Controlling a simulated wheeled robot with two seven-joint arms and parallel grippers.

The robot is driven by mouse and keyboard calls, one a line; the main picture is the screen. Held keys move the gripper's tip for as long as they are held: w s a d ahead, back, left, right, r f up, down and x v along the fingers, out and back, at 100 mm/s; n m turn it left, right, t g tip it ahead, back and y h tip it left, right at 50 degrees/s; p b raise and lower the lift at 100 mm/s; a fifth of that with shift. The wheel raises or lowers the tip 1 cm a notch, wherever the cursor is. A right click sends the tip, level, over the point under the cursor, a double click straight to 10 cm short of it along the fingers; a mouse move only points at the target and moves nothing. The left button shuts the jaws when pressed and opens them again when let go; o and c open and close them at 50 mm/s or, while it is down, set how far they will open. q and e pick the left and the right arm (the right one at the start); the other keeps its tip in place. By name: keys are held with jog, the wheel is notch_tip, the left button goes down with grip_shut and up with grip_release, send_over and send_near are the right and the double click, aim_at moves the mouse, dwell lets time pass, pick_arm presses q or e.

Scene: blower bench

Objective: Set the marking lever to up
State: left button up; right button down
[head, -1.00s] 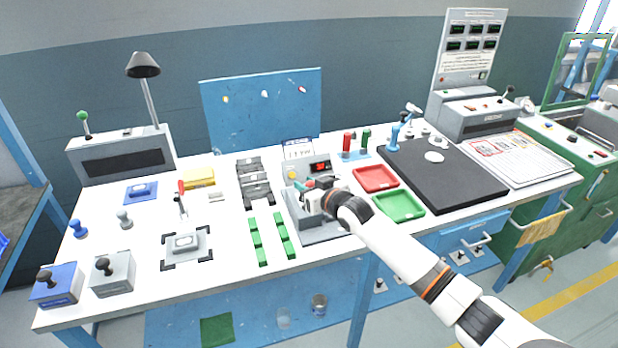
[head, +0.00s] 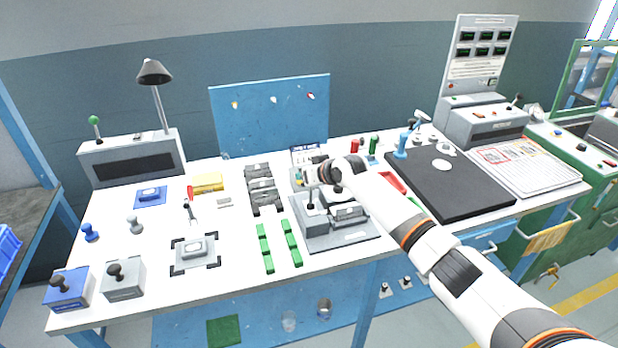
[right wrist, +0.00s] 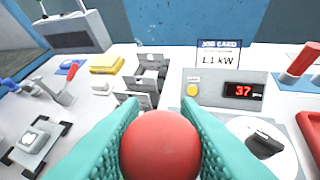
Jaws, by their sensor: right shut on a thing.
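My right gripper (head: 310,178) is over the back of the grey fixture (head: 345,240) in the middle of the bench. In the right wrist view its teal fingers (right wrist: 160,103) are shut on a red ball knob (right wrist: 160,146), which I take to be the marking lever's knob. The lever's shaft is hidden in that view. In the head view my gripper and wrist hide the knob, so the lever's angle is hard to tell. A dark upright post (head: 310,195) stands on the fixture's left side. My left gripper is not in view.
Behind the knob, a grey panel has a yellow button (right wrist: 192,90) and a red display (right wrist: 243,91) reading 37. A job card (right wrist: 219,55) stands behind it. Green blocks (head: 264,248) lie left of the fixture; a red tray (head: 392,182) and black mat (head: 445,185) lie right.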

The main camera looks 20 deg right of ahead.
jog(key=shift+f, duration=0.1)
dwell(0.3)
jog(key=c, duration=1.3)
grip_release()
jog(key=shift+c, duration=0.2)
jog(key=shift+o, duration=1.3)
jog(key=shift+w+f, duration=0.1)
jog(key=shift+w, duration=0.05)
jog(key=v, duration=1.2)
